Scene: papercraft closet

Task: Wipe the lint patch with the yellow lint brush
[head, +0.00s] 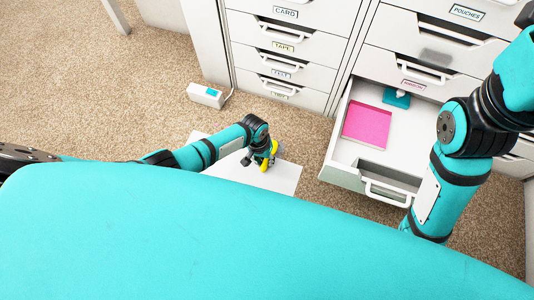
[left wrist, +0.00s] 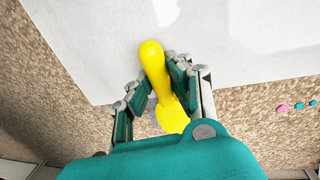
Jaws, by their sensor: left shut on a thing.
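The yellow lint brush (head: 265,165) is held in my left gripper (head: 262,156) over the white board in the head view. In the left wrist view, the brush (left wrist: 155,62) lies between the two fingers of my left gripper (left wrist: 154,84), which are shut on it. One end of the brush points over the white surface; the other passes below the fingers. I cannot tell whether the brush touches the board. My right gripper is out of view.
The white board (head: 283,182) lies above carpet (head: 110,80). To its right, an open drawer (head: 413,148) holds a pink square (head: 367,125) and a teal item (head: 396,98). Closed labelled drawers (head: 290,40) stand behind. A small white box (head: 206,96) lies on the carpet.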

